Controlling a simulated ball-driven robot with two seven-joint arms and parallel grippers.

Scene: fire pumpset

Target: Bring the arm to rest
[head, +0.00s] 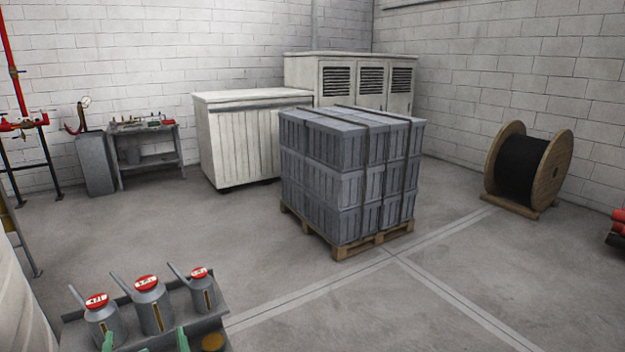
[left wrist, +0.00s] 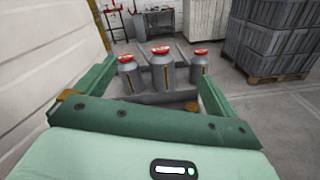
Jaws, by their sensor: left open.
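My left gripper (head: 146,341) shows only by its green fingertips at the bottom left of the head view. In the left wrist view its two green fingers (left wrist: 155,72) stand wide apart with nothing held between them. Beyond the fingers are three grey cans with red tops: a left can (head: 102,322), a middle can (head: 151,306) and a right can (head: 203,292). They stand upright in a row on a grey stepped stand (head: 190,335). I cannot tell the exact distance from the fingers to the cans. My right gripper is not in view.
A pallet of grey crates (head: 345,175) stands mid-floor. Behind it are a white cabinet (head: 235,140) and a louvred cabinet (head: 355,75). A pale surface (head: 20,300) is close at left.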

